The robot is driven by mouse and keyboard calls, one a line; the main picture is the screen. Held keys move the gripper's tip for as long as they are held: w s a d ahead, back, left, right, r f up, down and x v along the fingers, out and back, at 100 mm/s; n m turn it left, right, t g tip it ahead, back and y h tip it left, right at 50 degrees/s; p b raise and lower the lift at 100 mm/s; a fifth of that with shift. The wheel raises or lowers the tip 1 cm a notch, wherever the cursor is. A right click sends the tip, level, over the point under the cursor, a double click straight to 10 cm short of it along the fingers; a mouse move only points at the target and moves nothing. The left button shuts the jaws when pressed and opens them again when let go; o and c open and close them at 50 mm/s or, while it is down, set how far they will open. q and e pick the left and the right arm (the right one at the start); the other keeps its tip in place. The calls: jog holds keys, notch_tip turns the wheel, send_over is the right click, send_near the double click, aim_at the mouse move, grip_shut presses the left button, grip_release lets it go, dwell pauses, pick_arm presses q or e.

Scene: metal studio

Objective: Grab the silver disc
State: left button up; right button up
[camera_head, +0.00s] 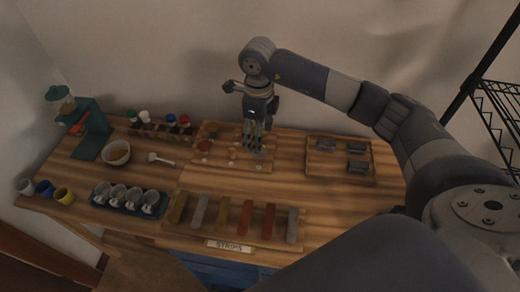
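A wooden board (222,161) with small round discs lies at the back middle of the table. A reddish disc (204,146) and a paler copper-toned disc (232,153) show on its left and middle parts. I cannot clearly make out the silver disc; my gripper covers the board's right part. My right gripper (255,147) points down over that part, its fingertips close to the board. Whether its fingers are apart or hold anything is too small to tell. My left gripper is not in view.
A tray of grey blocks (313,164) lies right of the board. Coloured strips (246,217) lie in front, behind a "STRIPS" label (228,246). Metal cups (134,196), a bowl (117,153) and a green stand (91,134) are left. A wire rack (497,105) stands right.

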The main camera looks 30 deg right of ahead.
jog(key=f+p, duration=0.1)
jog(key=f, duration=0.2)
jog(key=f+p, duration=0.1)
jog(key=shift+s+d+f+p, duration=0.1)
jog(key=shift+s+f+p, duration=0.15)
jog(key=shift+f+p, duration=0.1)
jog(key=shift+f, duration=0.45)
jog(key=shift+w, duration=0.1)
pick_arm(q)
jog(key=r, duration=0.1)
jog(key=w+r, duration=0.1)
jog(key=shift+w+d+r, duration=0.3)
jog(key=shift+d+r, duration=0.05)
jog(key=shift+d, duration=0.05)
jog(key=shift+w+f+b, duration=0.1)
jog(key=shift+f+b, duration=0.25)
jog(key=shift+b, duration=0.05)
pick_arm(e)
jog(key=shift+f, duration=0.25)
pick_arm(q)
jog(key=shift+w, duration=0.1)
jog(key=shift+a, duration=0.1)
pick_arm(e)
jog(key=c, duration=1.1)
